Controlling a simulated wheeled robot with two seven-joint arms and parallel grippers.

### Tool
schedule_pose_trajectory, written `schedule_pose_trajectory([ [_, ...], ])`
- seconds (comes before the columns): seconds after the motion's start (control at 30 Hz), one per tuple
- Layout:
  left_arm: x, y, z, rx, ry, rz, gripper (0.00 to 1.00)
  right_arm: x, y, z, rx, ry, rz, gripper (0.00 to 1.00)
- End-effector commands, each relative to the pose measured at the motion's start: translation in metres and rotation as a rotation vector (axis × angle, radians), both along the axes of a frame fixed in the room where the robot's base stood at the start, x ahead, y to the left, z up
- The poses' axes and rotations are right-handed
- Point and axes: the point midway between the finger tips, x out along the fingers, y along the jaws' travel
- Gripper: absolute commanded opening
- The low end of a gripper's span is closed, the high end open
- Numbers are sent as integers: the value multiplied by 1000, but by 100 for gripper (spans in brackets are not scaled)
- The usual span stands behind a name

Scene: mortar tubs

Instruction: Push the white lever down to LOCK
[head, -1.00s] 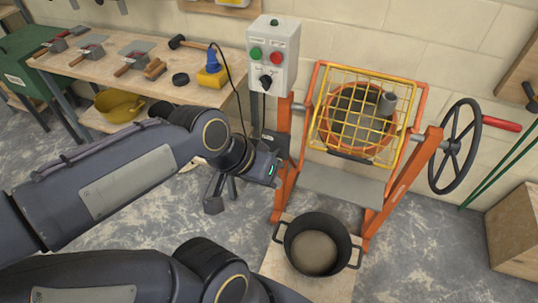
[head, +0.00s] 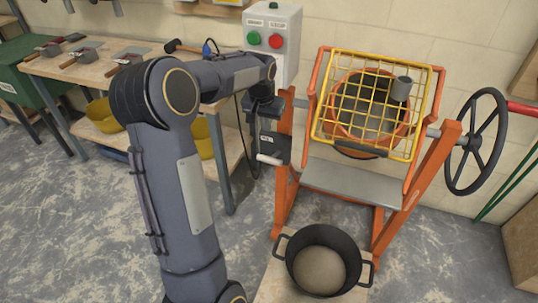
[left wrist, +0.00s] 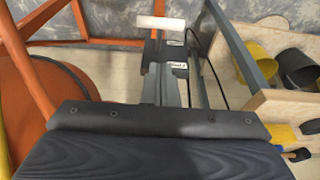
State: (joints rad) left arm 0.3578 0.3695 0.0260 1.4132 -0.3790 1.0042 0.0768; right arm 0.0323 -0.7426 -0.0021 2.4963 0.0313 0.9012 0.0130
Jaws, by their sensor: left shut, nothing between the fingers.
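The white lever (head: 269,159) sticks out at the lower end of a dark switch box (head: 273,146) beside the orange stand's left leg. In the left wrist view the lever (left wrist: 160,22) lies at the far end of the box (left wrist: 166,52), which carries small white labels I cannot read clearly. My left gripper (head: 264,128) points down just above the box; its fingers (left wrist: 172,85) are shut and empty. In the wrist view they are short of the lever, and I cannot tell whether they touch the box. My right gripper is not in view.
The orange stand (head: 448,160) holds a tub under a yellow grid guard (head: 333,115); a black handwheel (head: 478,142) is at its right. A black pot (head: 322,238) stands below. A grey control box (head: 287,18) and workbench (head: 80,70) are behind and left.

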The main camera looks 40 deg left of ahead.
Motion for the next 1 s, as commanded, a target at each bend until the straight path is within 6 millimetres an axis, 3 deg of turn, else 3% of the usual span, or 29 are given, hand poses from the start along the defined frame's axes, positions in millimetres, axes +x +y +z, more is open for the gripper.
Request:
schedule_pose_trajectory([
  [0.2, 0, 0, -2, -1, 1, 0, 0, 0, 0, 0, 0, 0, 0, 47],
  [0.37, 4, 0, -18, -3, 2, -1, 0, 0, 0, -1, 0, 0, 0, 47],
  [0.8, 23, 7, -105, -2, 4, -1, 0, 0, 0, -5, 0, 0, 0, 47],
  [1.0, 21, 6, -129, -2, 1, -1, 0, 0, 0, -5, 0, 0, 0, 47],
])
